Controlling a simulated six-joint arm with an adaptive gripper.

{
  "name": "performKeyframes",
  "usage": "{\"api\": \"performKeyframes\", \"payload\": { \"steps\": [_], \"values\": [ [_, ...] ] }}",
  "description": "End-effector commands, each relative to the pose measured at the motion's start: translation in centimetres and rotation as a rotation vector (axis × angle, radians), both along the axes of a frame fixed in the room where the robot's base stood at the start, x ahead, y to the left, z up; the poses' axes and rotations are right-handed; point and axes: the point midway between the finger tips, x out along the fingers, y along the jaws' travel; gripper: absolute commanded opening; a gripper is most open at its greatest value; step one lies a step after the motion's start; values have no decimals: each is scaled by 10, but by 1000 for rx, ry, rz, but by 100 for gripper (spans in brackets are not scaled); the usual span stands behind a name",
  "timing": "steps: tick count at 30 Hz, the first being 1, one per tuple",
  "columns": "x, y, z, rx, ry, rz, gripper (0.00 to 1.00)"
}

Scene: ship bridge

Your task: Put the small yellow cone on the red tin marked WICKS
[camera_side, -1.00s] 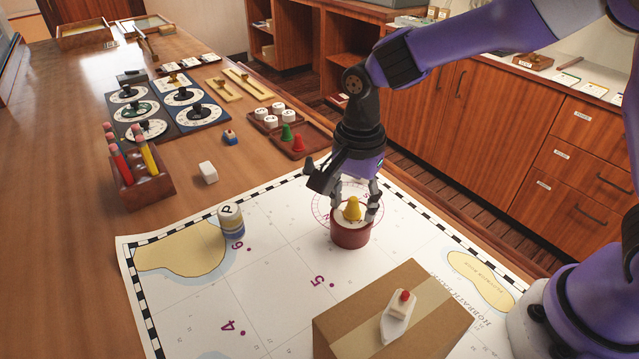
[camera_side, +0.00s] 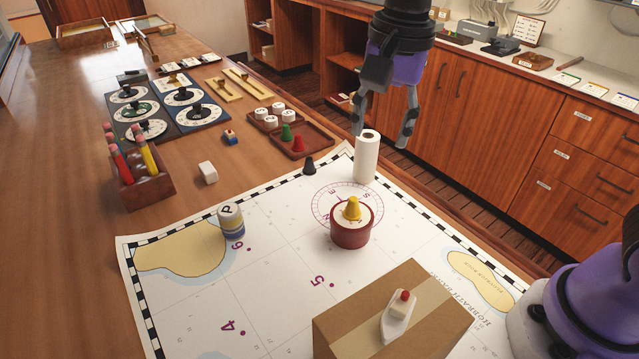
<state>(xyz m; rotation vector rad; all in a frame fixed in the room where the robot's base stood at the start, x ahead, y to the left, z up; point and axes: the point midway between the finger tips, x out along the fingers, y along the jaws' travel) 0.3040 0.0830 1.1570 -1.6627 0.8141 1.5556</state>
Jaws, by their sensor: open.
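The small yellow cone (camera_side: 353,207) stands upright on the pale top of the red tin (camera_side: 351,233). The tin stands on the chart by the printed compass rose, and its marking is too small to read. My gripper (camera_side: 383,134) is open and empty, pointing down, above and behind the tin, well clear of the cone. Its fingers are spread apart near the top of a white paper roll (camera_side: 367,158).
The white roll stands upright behind the tin. A dark cone (camera_side: 309,167) is at the chart's back edge. A white-and-blue drum marked P (camera_side: 231,222) stands left. The chart between is clear.

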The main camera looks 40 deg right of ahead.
Motion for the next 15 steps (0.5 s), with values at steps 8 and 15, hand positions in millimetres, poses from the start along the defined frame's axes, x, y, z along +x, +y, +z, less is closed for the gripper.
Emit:
{"api": "performKeyframes", "payload": {
  "steps": [8, 15],
  "values": [
    [-68, -62, 7, -122, -280, 603, 57],
    [-99, -82, -12, -280, -385, 912, 57]
  ]
}}
